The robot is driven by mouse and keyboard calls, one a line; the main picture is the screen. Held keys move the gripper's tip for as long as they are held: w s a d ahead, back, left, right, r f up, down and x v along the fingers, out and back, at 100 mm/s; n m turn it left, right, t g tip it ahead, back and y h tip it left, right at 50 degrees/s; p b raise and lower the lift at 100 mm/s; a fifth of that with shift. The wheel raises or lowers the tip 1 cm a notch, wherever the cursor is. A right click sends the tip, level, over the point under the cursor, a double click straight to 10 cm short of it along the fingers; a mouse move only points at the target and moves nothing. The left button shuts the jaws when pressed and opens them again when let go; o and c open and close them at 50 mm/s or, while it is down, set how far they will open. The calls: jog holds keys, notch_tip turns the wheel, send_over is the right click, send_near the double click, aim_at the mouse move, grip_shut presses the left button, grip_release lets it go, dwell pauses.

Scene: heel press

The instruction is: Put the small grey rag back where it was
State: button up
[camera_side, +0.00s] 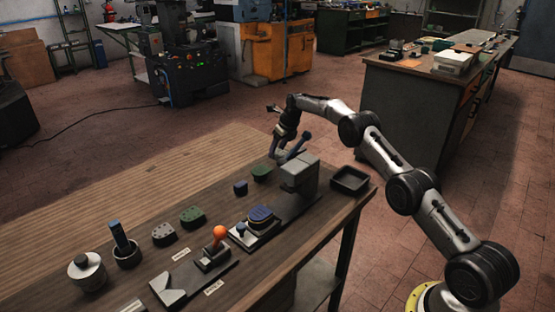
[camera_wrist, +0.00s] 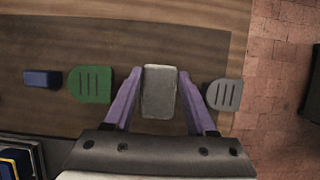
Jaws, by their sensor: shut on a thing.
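The small grey rag (camera_wrist: 159,92) shows in the wrist view as a flat grey rectangle with rounded corners. It sits between the two fingers of my gripper (camera_wrist: 159,100), which is shut on it. Dark wooden table top shows below and around it. In the side view my gripper (camera_side: 278,150) is low over the far edge of the table, behind the press. The rag cannot be made out there. How far the rag is above the table, or whether it touches it, I cannot tell.
In the wrist view a green slotted heel piece (camera_wrist: 90,84) and a blue block (camera_wrist: 42,78) lie left, a grey slotted heel piece (camera_wrist: 224,94) right. In the side view the grey press (camera_side: 298,176) stands close to my gripper, with a black tray (camera_side: 350,180) beside it.

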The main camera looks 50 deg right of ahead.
aim_at(277, 158)
jog(key=shift+f, duration=1.9)
jog(key=shift+f, duration=0.1)
jog(key=o, duration=1.2)
